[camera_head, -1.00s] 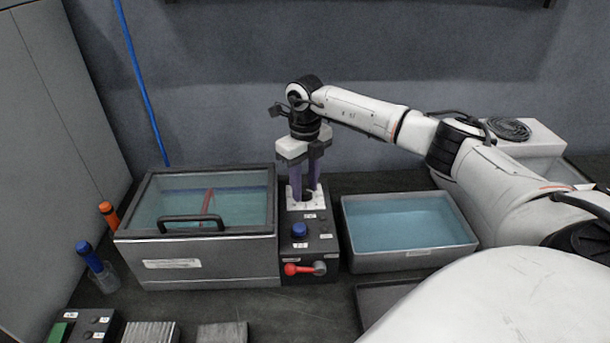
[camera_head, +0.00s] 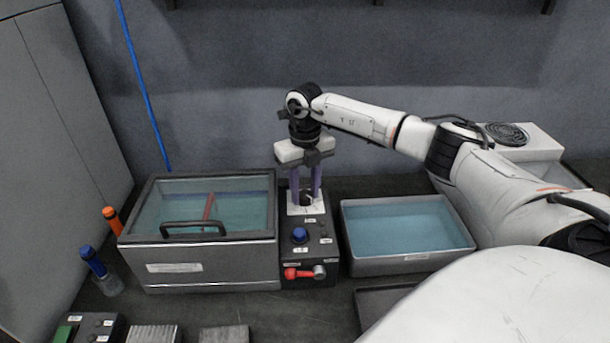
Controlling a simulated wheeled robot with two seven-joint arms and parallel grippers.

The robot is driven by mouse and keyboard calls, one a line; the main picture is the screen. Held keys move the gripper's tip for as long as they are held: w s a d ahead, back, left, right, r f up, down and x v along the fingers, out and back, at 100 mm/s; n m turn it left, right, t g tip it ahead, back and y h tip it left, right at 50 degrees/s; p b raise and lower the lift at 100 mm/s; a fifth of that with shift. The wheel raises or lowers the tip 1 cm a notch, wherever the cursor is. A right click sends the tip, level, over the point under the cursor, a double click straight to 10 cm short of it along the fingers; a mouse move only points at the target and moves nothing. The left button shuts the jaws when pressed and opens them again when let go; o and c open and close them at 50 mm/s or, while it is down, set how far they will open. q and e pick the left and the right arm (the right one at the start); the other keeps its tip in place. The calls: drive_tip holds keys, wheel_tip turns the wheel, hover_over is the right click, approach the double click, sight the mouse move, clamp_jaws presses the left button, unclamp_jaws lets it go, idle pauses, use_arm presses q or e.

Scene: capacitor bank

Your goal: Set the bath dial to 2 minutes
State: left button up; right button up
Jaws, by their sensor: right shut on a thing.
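The bath dial (camera_head: 308,200) is a small dark knob on a white scale plate at the back of the black control box. My right gripper (camera_head: 306,197) points straight down with its purple fingers shut on the dial. The fingers hide much of the dial, and its setting and the scale marks are too small to read. The bath (camera_head: 199,266) is a grey metal tank just left of the control box, with its glass lid closed over blue-green liquid. My left gripper is not in view.
The control box also carries a blue knob (camera_head: 299,235) and a red-handled lever (camera_head: 297,273). An open tray of blue liquid (camera_head: 410,262) stands to the right.

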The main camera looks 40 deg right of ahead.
sight(305, 194)
drive_tip(key=o, duration=1)
drive_tip(key=shift+o, duration=0.2)
wheel_tip(305, 194, up, 10)
drive_tip(key=b, duration=0.1)
drive_tip(key=shift+r, duration=0.2)
